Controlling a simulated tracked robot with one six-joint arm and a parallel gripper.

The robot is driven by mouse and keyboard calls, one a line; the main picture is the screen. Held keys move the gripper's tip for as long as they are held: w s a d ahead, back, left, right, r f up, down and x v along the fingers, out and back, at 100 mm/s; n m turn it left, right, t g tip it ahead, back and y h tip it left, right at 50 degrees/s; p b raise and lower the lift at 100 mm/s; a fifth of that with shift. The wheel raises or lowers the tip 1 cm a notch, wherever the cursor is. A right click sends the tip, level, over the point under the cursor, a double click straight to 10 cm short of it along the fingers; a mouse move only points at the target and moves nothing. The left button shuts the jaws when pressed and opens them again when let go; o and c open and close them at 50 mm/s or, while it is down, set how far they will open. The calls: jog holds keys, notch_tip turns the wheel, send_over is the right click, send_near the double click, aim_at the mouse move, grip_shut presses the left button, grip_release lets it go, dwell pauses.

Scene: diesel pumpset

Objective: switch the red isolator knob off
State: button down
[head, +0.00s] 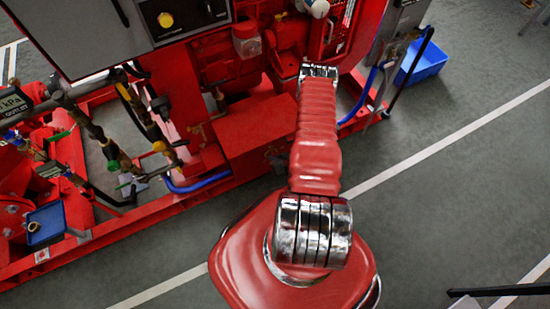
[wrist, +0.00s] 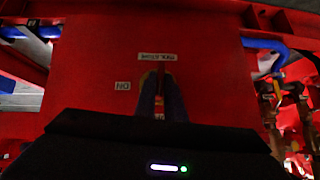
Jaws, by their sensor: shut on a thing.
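The red isolator knob (wrist: 159,104) shows in the wrist view as a narrow strip between the two dark fingers of my gripper (wrist: 160,92). The fingers are shut on it, one on each side. The knob sits at a red panel (wrist: 95,70). Above the fingertips is a white isolator label (wrist: 158,57), upside down in the picture. To the left is a white ON label (wrist: 122,86), also upside down. Most of the knob is hidden by the fingers and the dark gripper body, so its exact angle is hard to tell. In the head view my arm hides the gripper and knob.
Blue hose (wrist: 262,44) and dim pipework lie right of the panel in the wrist view. In the head view, a red pumpset frame (head: 130,215) carries valves and a gauge (head: 14,104) at left. A blue bin (head: 425,62) stands on open grey floor at right.

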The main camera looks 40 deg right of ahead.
jog(key=shift+h, duration=0.4)
jog(key=c, duration=1.8)
grip_release()
jog(key=shift+a, duration=0.1)
jog(key=shift+c, duration=0.2)
jog(key=v, duration=1.3)
jog(key=shift+s+r, duration=0.2)
jog(key=shift+r, duration=0.1)
jog(key=shift+a+f, duration=0.1)
jog(key=shift+a, duration=0.05)
